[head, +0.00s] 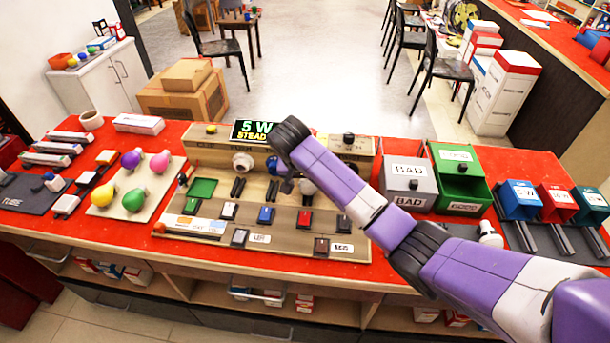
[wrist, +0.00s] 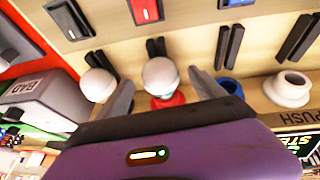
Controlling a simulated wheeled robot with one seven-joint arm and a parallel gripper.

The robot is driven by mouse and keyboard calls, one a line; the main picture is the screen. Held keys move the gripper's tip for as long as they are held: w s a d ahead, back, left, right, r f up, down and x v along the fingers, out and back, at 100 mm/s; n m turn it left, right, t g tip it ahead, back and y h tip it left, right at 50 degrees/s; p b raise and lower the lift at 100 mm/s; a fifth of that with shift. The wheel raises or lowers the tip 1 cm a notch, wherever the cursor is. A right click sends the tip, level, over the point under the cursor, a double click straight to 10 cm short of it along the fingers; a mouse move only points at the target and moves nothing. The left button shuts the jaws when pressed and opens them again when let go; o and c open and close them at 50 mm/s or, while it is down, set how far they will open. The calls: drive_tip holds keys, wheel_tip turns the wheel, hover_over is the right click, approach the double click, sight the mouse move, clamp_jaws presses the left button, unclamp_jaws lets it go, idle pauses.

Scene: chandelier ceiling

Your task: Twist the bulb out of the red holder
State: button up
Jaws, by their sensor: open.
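In the wrist view, a white round bulb (wrist: 160,74) sits in the red holder (wrist: 170,101) on the tan board. My gripper (wrist: 162,80) is open, with one grey finger on each side of this bulb. I cannot tell whether either finger touches it. In the head view my gripper (head: 286,184) is over the middle of the board, and my arm hides the red holder and most of its bulb.
Another white bulb (wrist: 97,84) stands close left of my fingers in the wrist view. A blue holder (wrist: 229,85) and an empty white holder (wrist: 289,90) are to the right. Bins marked BAD (head: 408,184) and GOOD (head: 460,182) stand right of the board.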

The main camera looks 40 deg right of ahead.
drive_tip(key=shift+x, duration=1.25)
drive_tip(key=c, duration=1.6)
drive_tip(key=shift+g+h, duration=0.3)
drive_tip(key=shift+g, duration=0.1)
drive_tip(key=shift+w+a+h, duration=0.1)
drive_tip(key=shift+h, duration=0.2)
drive_tip(key=shift+g, duration=0.4)
drive_tip(key=shift+n+g+h, duration=0.5)
drive_tip(key=shift+g+h, duration=0.1)
drive_tip(key=shift+h, duration=0.1)
